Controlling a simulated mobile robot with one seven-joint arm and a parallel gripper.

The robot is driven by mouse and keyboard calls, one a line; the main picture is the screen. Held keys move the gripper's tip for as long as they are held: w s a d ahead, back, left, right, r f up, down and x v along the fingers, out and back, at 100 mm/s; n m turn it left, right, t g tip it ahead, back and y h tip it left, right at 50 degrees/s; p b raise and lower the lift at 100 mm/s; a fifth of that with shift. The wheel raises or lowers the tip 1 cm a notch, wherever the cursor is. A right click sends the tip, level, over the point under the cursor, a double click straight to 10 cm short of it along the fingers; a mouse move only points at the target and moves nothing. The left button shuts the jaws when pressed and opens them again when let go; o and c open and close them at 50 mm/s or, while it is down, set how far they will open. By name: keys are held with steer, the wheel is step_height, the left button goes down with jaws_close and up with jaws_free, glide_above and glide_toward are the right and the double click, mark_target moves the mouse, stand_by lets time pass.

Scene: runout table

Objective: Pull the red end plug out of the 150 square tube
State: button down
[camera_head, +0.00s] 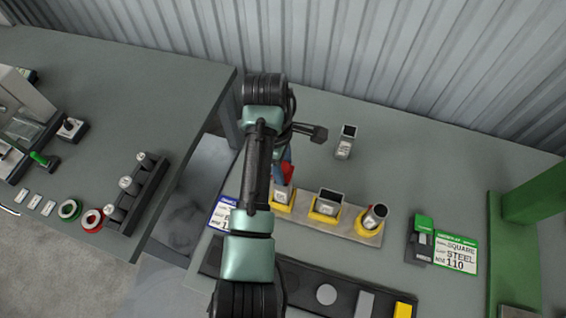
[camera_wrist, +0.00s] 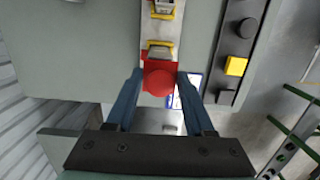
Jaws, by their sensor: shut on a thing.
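The red end plug (camera_wrist: 158,80) lies between the two blue fingers of my gripper (camera_wrist: 160,76) in the wrist view, with a round red knob on a square red part. In the head view the plug (camera_head: 287,172) shows partly beside my arm, above the leftmost tube (camera_head: 281,196) in its yellow holder. My gripper is shut on the plug. My arm hides much of the gripper in the head view. I cannot tell how far the plug sits in the tube.
A middle square tube (camera_head: 330,197) and a tilted round tube (camera_head: 377,214) stand in yellow holders to the right. Another tube (camera_head: 345,145) stands behind. A green-and-white card (camera_head: 457,256) reads square steel 110. A blue-edged card (camera_head: 222,214) lies left. A dark strip (camera_head: 285,277) runs in front.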

steer(key=shift+r+p, duration=0.85)
steer(key=shift+p, duration=0.05)
